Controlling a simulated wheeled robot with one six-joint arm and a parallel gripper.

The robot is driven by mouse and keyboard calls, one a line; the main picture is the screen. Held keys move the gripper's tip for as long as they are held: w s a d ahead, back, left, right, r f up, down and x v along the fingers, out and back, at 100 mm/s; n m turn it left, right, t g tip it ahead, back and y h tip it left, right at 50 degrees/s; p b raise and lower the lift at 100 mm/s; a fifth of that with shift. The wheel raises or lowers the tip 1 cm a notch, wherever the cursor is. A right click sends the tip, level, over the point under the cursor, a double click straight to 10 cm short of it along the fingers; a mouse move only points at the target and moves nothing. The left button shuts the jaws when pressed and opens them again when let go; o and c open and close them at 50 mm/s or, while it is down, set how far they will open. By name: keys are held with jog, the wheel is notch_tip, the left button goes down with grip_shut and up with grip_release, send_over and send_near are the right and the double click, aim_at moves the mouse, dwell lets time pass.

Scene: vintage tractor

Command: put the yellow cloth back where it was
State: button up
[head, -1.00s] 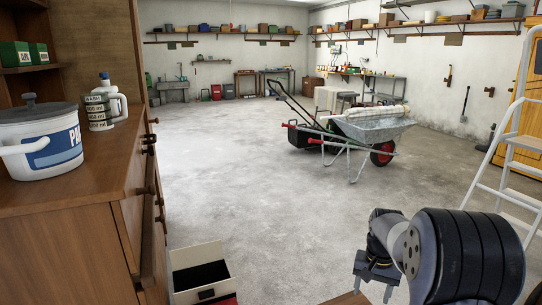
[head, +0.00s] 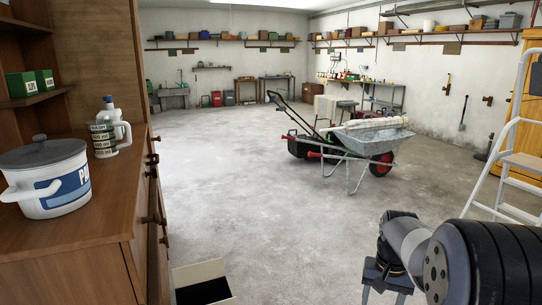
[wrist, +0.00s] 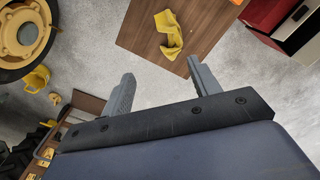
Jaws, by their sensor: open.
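The yellow cloth (wrist: 169,34) lies crumpled on a brown wooden surface (wrist: 205,22) at the top of the wrist view. My gripper (wrist: 163,85) is open and empty, with its two fingers apart below the cloth in the picture. The cloth is beyond the fingers and not between them. In the head view my gripper (head: 384,285) hangs at the lower right, over the concrete floor. The cloth does not show in the head view.
A wheelbarrow (head: 370,140) stands mid-floor, a stepladder (head: 520,150) at right. An open box (head: 203,283) is at the bottom. Much floor is clear.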

jog(key=s+r+p, duration=0.5)
jog(key=r+p, duration=0.5)
jog(key=r, duration=0.3)
jog(key=shift+s+r+n, duration=0.2)
jog(key=shift+r+n, duration=0.05)
jog(key=shift+n, duration=0.15)
